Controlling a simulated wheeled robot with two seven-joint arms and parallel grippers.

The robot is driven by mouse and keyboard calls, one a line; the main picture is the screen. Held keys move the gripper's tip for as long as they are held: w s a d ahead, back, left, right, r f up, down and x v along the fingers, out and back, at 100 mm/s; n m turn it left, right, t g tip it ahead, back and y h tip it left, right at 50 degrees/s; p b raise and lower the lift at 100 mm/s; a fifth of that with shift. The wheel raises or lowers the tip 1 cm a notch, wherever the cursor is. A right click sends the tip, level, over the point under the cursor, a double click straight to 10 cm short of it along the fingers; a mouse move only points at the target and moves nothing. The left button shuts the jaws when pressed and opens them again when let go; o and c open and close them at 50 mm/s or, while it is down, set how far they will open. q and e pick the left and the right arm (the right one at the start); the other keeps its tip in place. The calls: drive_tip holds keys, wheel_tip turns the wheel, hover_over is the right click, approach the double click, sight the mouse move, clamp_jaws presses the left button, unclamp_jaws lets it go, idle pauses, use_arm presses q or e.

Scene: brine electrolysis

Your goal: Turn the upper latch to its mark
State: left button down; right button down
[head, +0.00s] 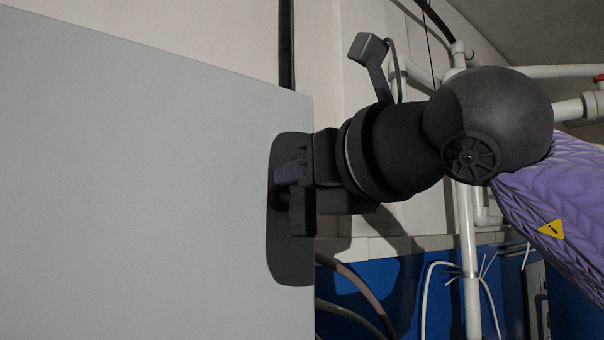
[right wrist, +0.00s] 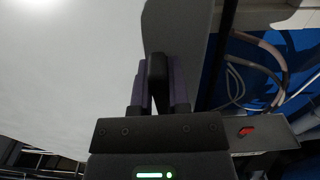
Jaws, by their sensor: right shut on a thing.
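The upper latch shows best in the right wrist view as a black lever (right wrist: 157,78) on the pale grey panel. My right gripper (right wrist: 160,98) is shut on this lever, with a purple finger on each side. In the head view my right gripper (head: 288,180) reaches in from the right to the panel's right edge, and the fingers hide most of the latch. A dark grey rounded patch (head: 290,262) lies on the panel around the gripper; I cannot tell whether it is a plate or a shadow. No mark can be made out. My left gripper is not in view.
The large pale grey panel (head: 140,190) fills the left of the head view. To the right are white pipes (head: 470,270), loose cables (head: 360,285) and a blue wall section (head: 400,270). The panel's face left of the latch is clear.

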drive_tip(key=n, duration=0.3)
drive_tip(key=n+b, duration=0.1)
drive_tip(key=shift+s+a+f, duration=0.1)
drive_tip(key=shift+s+a, duration=0.15)
drive_tip(key=shift+a, duration=0.05)
drive_tip(key=n, duration=0.4)
drive_tip(key=shift+s+a+f+n+b, duration=0.2)
drive_tip(key=shift+a+n+b, duration=0.1)
drive_tip(key=shift+n+b, duration=0.1)
drive_tip(key=n, duration=0.4)
drive_tip(key=shift+s+a+f+n, duration=0.1)
drive_tip(key=shift+a+f+n, duration=0.05)
drive_tip(key=shift+f+n, duration=0.35)
drive_tip(key=shift+n, duration=0.75)
drive_tip(key=shift+f+n, duration=0.15)
drive_tip(key=shift+n, duration=1.1)
drive_tip(key=shift+f, duration=0.1)
drive_tip(key=c, duration=0.6)
unclamp_jaws()
drive_tip(key=shift+s, duration=0.1)
